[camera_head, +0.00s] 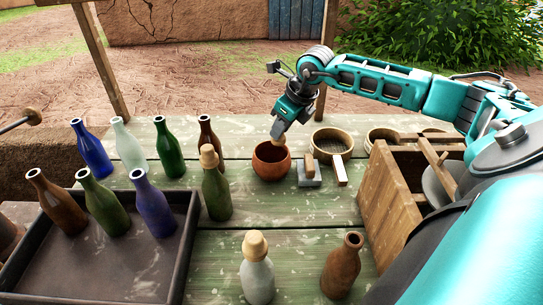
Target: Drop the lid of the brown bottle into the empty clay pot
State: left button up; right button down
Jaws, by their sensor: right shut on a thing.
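My right gripper (280,131) is shut on a small tan lid (276,139), which it holds just above the round reddish-brown clay pot (272,164). Other brown bottles stand in the tray (62,205) and behind the green lidded bottle (207,132). My left gripper is out of view.
A dark tray (110,280) with several bottles is at the left. Blocks (309,175) and a sieve (331,143) sit right of the pot. A wooden crate (388,215) is at the right.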

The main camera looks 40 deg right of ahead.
aim_at(283, 137)
jog(key=shift+f+b, duration=1.3)
jog(key=shift+f, duration=1.05)
jog(key=c, duration=0.9)
grip_release()
jog(key=shift+o, duration=0.2)
jog(key=shift+r, duration=0.1)
